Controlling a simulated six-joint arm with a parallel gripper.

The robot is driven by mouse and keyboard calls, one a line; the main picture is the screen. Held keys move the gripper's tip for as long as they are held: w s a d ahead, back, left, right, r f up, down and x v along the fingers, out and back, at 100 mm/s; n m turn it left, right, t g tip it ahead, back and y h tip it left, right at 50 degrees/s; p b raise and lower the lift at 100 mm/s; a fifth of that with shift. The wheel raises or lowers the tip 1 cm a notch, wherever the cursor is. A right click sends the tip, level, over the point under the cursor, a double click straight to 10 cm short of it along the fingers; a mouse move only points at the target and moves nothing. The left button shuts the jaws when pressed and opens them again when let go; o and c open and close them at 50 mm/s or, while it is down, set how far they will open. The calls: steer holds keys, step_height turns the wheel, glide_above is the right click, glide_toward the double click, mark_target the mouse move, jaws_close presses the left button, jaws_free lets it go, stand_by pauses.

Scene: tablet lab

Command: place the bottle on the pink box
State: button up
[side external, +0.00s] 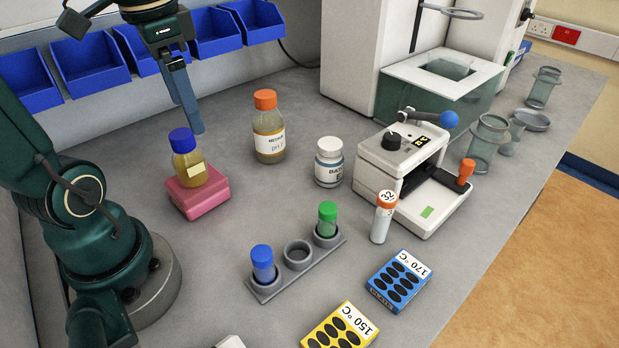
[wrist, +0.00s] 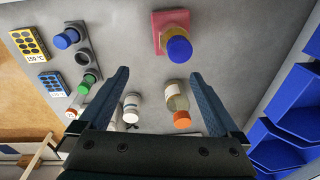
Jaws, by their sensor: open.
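The bottle with a blue cap and yellow contents (side external: 189,160) stands upright on the pink box (side external: 199,198). In the wrist view the same bottle (wrist: 177,45) shows on the pink box (wrist: 160,19), beyond the fingertips. My gripper (side external: 198,130) is above the bench, up and close beside the blue cap in the side view, and apart from the bottle. In the wrist view my gripper (wrist: 160,80) has its two fingers spread wide with nothing between them held.
An orange-capped bottle (side external: 268,130) and a white jar (side external: 328,163) stand to the right. A grey rack (side external: 298,257) with blue- and green-capped tubes is in front. A white device (side external: 440,205) stands further right. Blue bins (side external: 90,65) line the back wall.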

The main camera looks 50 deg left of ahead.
steer(key=s+d+f+t, duration=0.1)
steer(key=d+t, duration=0.1)
steer(key=d, duration=0.3)
steer(key=d+f+n+t, duration=0.1)
steer(key=d+f+t, duration=0.1)
steer(key=d, duration=0.3)
steer(key=shift+s+d+f+h, duration=0.2)
steer(key=shift+s+d+h, duration=0.05)
steer(key=shift+s+h, duration=0.15)
